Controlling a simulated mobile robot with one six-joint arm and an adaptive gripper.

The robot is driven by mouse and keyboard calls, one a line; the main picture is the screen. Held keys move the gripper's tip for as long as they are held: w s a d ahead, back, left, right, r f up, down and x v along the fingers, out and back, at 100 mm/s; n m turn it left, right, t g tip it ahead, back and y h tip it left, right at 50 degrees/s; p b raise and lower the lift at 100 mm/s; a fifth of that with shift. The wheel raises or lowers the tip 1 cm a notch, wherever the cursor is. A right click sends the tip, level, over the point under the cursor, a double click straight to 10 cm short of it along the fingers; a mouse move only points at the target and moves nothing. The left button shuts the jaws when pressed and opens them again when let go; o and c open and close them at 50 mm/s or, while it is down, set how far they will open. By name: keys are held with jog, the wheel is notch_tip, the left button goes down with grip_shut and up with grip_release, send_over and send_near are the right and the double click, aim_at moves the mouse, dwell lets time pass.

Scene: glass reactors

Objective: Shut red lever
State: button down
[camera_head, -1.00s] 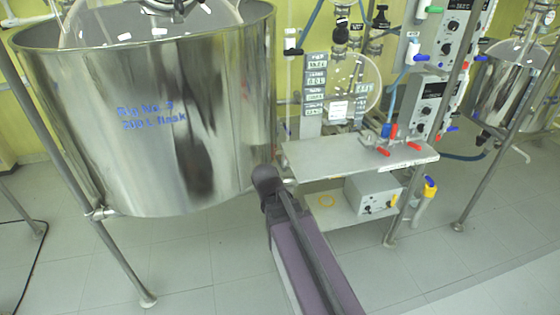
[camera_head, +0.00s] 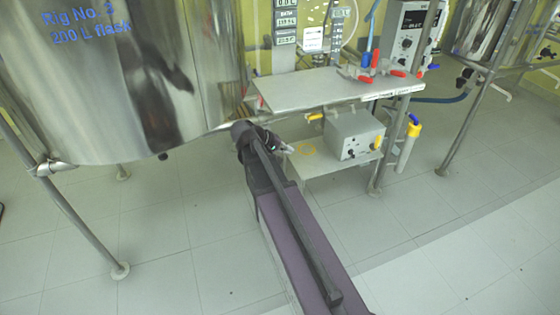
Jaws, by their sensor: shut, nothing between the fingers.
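Several red levers show in the head view at the right end of the upper metal shelf. One red lever (camera_head: 374,58) stands upright beside a blue one. Another red lever (camera_head: 366,78) lies flat at the shelf's edge, and a further red lever (camera_head: 397,73) lies flat to its right. Which one the task means I cannot tell. My gripper (camera_head: 284,147) is small and partly hidden behind my dark arm. It is shut and empty, below the upper shelf's left part, well left of and lower than the levers.
A large steel vessel (camera_head: 120,80) on legs fills the left. The upper shelf (camera_head: 320,90) stands above a lower shelf (camera_head: 310,165) holding a grey control box (camera_head: 354,133). A yellow-and-blue valve (camera_head: 413,128) hangs at the right. The floor in front is clear.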

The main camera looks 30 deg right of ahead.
jog(key=w+d+f+g+h+b, duration=0.1)
jog(key=w+d+f+h+b, duration=0.6)
jog(key=b, duration=1.2)
jog(key=shift+w+d+f+h, duration=0.15)
jog(key=shift+d+f+h, duration=0.25)
jog(key=shift+d+f, duration=0.6)
jog(key=shift+d+r, duration=0.1)
jog(key=shift+r, duration=0.05)
